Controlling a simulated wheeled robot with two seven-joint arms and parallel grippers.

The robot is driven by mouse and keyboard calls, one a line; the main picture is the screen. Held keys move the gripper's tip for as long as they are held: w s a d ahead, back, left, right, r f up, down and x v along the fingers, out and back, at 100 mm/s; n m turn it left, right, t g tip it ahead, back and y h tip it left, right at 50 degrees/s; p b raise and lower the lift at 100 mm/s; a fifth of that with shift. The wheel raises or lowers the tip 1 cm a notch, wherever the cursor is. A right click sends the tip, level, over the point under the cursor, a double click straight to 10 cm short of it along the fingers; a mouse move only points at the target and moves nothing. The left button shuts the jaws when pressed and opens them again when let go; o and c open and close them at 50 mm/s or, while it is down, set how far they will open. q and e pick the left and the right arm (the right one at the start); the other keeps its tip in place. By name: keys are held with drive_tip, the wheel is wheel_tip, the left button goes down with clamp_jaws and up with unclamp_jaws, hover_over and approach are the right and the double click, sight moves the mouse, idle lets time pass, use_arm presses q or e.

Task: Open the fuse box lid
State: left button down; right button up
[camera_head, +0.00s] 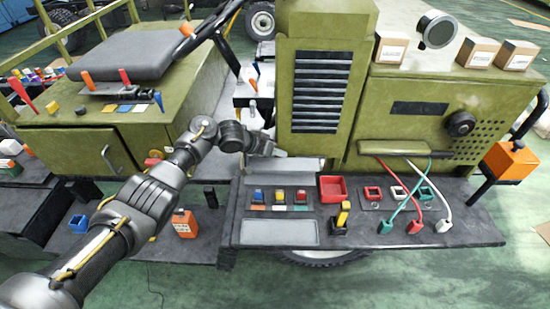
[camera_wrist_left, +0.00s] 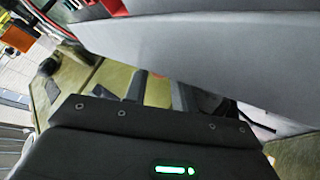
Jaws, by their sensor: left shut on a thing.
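The fuse box has a row of blue, yellow and red fuses (camera_head: 279,196) on the dark deck. Behind the row is a light grey flat panel (camera_head: 300,166), which looks like the lid; its exact tilt is hard to tell. My left gripper (camera_head: 277,151) reaches in from the left to this panel's rear edge and is shut on it. In the left wrist view a large grey panel (camera_wrist_left: 210,55) fills the upper right, close to the fingers (camera_wrist_left: 172,93). The fingertips are partly hidden there. My right gripper is not in view.
A red tray (camera_head: 333,189) sits right of the fuses, with a yellow-handled switch (camera_head: 343,215) in front. Cables (camera_head: 412,195) with plugs lie further right. A green louvred housing (camera_head: 317,90) stands close behind the gripper. A grey plate (camera_head: 279,232) lies at the front.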

use_arm(q)
drive_tip(key=shift+w+a, duration=0.1)
drive_tip(key=shift+w, duration=0.55)
drive_tip(key=c, duration=1.2)
unclamp_jaws()
drive_tip(key=shift+f, duration=0.1)
drive_tip(key=shift+o, duration=0.2)
drive_tip(key=shift+s, duration=0.1)
drive_tip(key=v, duration=1)
drive_tip(key=shift+a+r, duration=0.3)
